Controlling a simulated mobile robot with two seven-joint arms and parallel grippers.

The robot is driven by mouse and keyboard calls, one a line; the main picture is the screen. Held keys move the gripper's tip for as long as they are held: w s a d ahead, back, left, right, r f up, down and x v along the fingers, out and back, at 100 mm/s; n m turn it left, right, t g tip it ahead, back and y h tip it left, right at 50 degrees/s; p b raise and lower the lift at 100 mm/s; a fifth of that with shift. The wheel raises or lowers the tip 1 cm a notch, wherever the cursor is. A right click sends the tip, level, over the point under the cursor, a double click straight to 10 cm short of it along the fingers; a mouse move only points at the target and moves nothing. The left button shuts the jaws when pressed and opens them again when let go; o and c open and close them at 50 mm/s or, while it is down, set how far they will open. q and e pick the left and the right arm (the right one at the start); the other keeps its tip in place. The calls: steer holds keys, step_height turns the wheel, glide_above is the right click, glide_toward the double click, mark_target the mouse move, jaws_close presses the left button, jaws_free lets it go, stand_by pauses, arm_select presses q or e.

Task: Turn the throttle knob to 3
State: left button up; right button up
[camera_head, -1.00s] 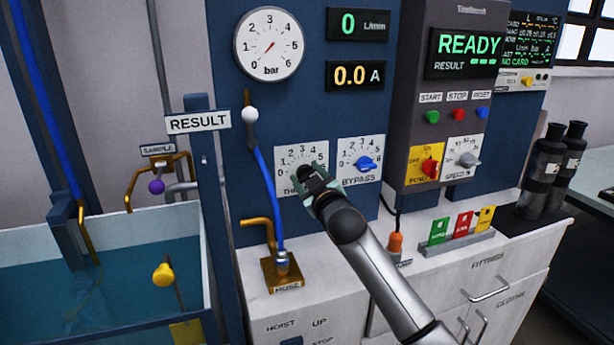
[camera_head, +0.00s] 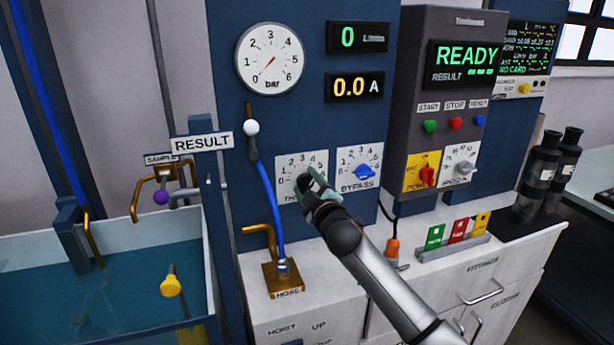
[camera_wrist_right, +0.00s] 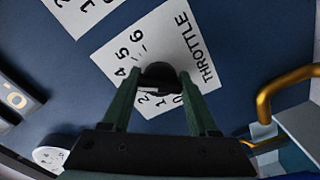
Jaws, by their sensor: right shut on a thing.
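The throttle knob (camera_head: 305,181) is a dark round knob on a white dial plate (camera_head: 287,165) marked 0 to 6, below the pressure gauge. My right gripper (camera_head: 314,184) is at the knob. In the right wrist view the two green fingers stand on either side of the black knob (camera_wrist_right: 158,72) and are shut on it. The THROTTLE plate (camera_wrist_right: 190,45) shows around it, with 4, 5 and 6 on one side and 0, 1 and 2 on the other. The knob's pointer is too hidden to read. My left gripper is out of view.
The bypass knob (camera_head: 364,172) is close to the right of the throttle. A blue hose (camera_head: 267,197) runs down at the left to a brass fitting (camera_head: 283,278). The flow display (camera_head: 357,37) reads 0, and the gauge (camera_head: 270,60) needle points low.

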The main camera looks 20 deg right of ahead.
steer(key=shift+r+n+p, duration=0.1)
steer(key=shift+n+p, duration=0.45)
steer(key=shift+n, duration=0.85)
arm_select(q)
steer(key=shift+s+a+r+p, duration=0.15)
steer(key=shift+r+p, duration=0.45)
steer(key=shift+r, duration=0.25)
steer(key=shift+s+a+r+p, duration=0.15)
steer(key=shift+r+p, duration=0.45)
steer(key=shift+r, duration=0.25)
arm_select(e)
steer(key=shift+n, duration=2.1)
steer(key=o, duration=1.4)
steer(key=shift+s, duration=0.1)
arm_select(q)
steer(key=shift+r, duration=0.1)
arm_select(e)
steer(key=s, duration=1.2)
steer(key=shift+s+d, duration=0.2)
